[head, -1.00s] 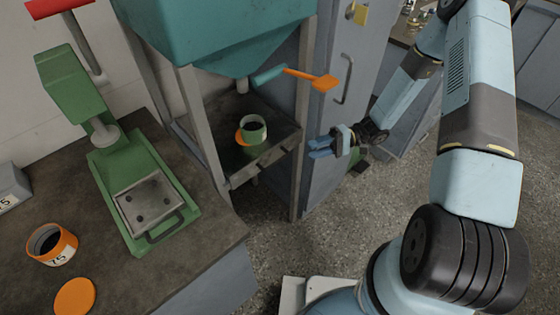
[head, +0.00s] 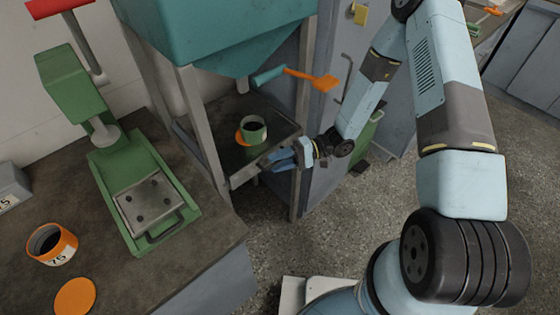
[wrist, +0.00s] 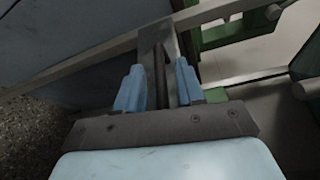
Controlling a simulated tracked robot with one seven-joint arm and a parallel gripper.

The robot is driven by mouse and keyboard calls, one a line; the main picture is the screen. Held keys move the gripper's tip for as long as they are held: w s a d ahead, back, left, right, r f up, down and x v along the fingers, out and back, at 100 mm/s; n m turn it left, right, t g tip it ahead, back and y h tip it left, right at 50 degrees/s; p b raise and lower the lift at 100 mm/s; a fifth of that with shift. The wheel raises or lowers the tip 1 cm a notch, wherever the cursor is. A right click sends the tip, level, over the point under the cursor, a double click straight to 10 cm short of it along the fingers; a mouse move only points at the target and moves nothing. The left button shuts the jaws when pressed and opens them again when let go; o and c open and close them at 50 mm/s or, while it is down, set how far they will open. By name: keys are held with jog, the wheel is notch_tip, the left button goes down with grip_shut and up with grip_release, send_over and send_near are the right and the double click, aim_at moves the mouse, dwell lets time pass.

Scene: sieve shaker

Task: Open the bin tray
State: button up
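The bin tray (head: 222,128) is a dark shelf-like tray low in the frame under the teal bin (head: 215,35). I cannot tell whether either finger touches the bar.
Frame posts (head: 203,130) stand beside the tray, and an orange-bladed lever (head: 312,78) sticks out above it. A green press (head: 140,190), an orange pot (head: 52,244) and an orange lid (head: 75,296) are on the left bench. The floor (head: 270,230) in front is clear.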

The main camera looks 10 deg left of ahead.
jog(key=shift+c, duration=0.2)
grip_shut()
dwell(0.4)
